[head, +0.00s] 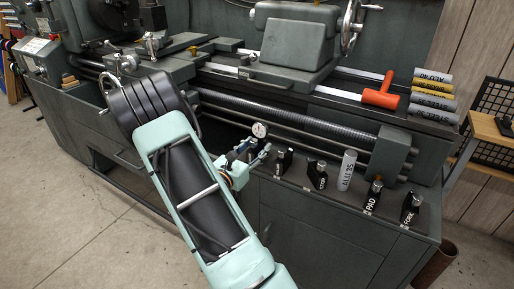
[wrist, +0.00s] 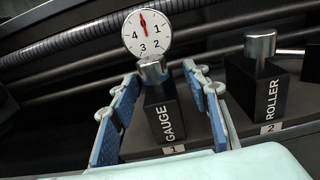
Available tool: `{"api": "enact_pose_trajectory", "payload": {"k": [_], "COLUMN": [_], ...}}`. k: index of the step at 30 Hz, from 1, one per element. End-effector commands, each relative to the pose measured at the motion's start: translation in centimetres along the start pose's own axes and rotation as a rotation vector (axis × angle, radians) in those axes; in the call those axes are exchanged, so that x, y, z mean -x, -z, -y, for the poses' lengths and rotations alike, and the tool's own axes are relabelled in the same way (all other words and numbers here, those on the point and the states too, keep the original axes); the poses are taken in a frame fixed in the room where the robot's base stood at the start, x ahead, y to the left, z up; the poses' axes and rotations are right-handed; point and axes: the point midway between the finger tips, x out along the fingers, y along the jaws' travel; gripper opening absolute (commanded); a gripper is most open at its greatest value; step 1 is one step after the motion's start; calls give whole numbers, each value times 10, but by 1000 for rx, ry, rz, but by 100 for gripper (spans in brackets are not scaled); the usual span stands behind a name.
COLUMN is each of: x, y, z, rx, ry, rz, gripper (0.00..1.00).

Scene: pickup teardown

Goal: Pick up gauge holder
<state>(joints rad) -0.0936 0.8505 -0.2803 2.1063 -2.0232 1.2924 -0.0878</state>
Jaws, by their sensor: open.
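The gauge holder (wrist: 163,112) is a black block with white lettering "GAUGE" and a silver knob on top. A white round dial with a red needle (wrist: 146,34) shows above it. It stands upright at the spot marked 1. In the head view the dial (head: 259,130) shows just beyond my gripper (head: 246,158), and the block is mostly hidden. In the wrist view my gripper (wrist: 162,98) is open, with one blue-padded finger on each side of the block. Gaps show between the block and both pads, and nothing is clamped.
The roller holder (wrist: 259,90) stands close on the right at spot 2. Farther right are another black holder (head: 317,175), a silver cylinder (head: 347,170), the PAD holder (head: 373,196) and the FORK holder (head: 410,208). Lathe rods (head: 300,122) run behind. An orange mallet (head: 380,95) lies farther back.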

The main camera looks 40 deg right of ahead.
Motion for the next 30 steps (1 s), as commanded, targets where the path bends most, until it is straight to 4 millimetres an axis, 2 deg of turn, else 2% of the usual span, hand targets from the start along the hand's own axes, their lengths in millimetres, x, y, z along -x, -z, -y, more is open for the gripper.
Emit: {"api": "enact_pose_trajectory", "payload": {"k": [2, 12, 26, 30], "x": [0, 0, 0, 0], "y": [0, 0, -2, -8], "z": [0, 0, 0, 0], "rx": [0, 0, -1, -2], "ry": [0, 0, 0, 0], "rz": [0, 0, 4, 4], "gripper": [38, 0, 0, 0]}}
